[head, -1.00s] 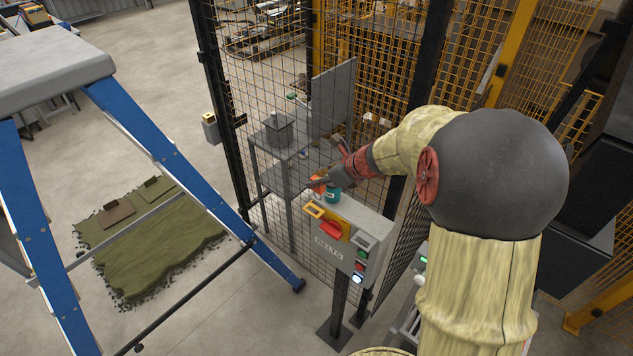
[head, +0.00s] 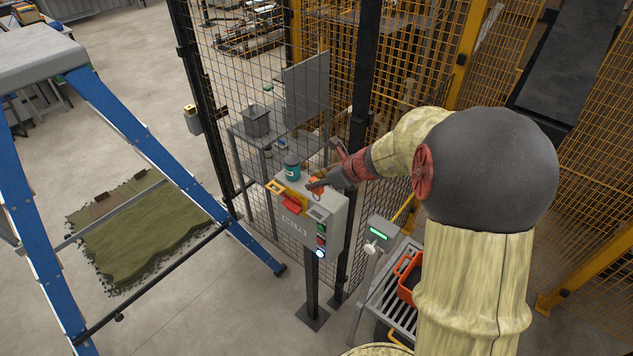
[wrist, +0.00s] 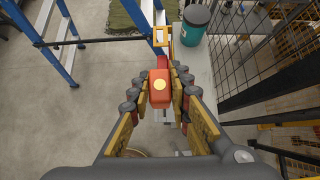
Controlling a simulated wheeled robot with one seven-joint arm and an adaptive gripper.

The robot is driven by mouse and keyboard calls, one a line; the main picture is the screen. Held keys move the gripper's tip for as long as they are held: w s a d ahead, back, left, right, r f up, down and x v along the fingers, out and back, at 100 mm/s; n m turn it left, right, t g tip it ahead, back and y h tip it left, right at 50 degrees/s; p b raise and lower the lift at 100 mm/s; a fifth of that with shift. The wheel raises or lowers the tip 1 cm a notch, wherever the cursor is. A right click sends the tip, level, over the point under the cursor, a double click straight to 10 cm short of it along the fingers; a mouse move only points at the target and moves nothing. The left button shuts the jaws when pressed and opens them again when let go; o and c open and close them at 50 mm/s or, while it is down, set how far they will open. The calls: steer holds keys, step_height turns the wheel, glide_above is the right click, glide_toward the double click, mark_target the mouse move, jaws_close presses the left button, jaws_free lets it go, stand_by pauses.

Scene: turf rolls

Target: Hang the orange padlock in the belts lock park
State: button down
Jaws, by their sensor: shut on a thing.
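The orange padlock (wrist: 160,88) is between the fingers of my gripper (wrist: 160,96), which is shut on it; its shackle is not clearly visible. In the head view my gripper (head: 318,186) holds the padlock (head: 316,185) over or just at the top of the grey BELTS control box (head: 305,232). I cannot tell if it touches the box. A yellow square loop (head: 274,187) sticks out at the box's left, beside a red handle (head: 291,204); it also shows ahead of the padlock in the wrist view (wrist: 162,36). I cannot tell if this loop is the lock park.
A teal can (head: 292,168) stands at the back of the box, left of my gripper. Mesh fencing (head: 215,95) rises behind. A blue stepladder (head: 140,150) stands left, and a grey post box (head: 382,230) and orange crate (head: 404,280) are right.

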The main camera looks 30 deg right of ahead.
mark_target(317, 200)
steer(key=shift+f+b, duration=2.5)
steer(key=shift+f, duration=0.4)
steer(key=shift+f+b, duration=2.1)
steer(key=shift+f, duration=0.45)
steer(key=c, duration=1.6)
jaws_free()
steer(key=v, duration=1.2)
steer(key=shift+d, duration=0.1)
